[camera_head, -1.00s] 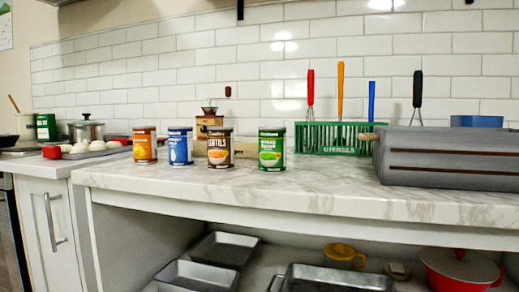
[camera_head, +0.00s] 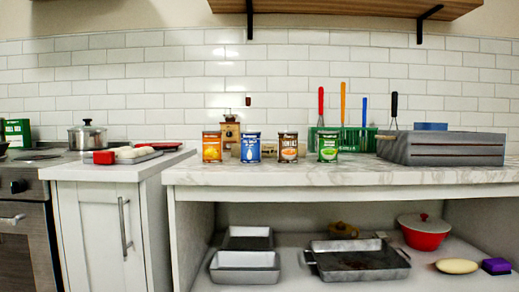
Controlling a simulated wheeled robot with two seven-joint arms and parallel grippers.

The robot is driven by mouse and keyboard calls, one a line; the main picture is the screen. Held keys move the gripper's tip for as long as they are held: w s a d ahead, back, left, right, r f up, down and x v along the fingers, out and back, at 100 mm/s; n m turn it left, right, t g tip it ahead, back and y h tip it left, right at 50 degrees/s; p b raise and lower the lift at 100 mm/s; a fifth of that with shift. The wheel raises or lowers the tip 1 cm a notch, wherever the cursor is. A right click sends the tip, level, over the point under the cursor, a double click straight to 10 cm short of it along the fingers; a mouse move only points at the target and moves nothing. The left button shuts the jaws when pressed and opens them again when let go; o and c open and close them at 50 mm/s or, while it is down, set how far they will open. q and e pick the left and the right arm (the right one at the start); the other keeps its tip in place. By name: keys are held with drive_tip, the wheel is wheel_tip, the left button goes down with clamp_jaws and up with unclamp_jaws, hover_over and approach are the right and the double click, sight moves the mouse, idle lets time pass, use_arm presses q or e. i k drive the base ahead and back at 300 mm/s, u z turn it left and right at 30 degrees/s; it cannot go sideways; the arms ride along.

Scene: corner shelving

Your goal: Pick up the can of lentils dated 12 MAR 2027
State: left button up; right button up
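Several cans stand upright in a row along the front of the marble counter. The brown can (camera_head: 288,147) is third from the left; its label read "LENTILS" in the earlier frame and is too small to read clearly now. To its left are an orange can (camera_head: 212,147) and a blue can (camera_head: 250,148). To its right is a green can (camera_head: 328,147). No date shows on any can from here. Neither of my grippers is in view.
A grey crate (camera_head: 442,149) sits on the counter at the right, with a green utensil rack (camera_head: 358,140) behind. A wooden grinder (camera_head: 229,132) stands behind the cans. Metal pans (camera_head: 245,268) and a red pot (camera_head: 424,240) are on the lower shelf. A wall shelf (camera_head: 365,14) hangs above.

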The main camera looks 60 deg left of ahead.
sight(287, 141)
drive_tip(key=u, duration=1.85)
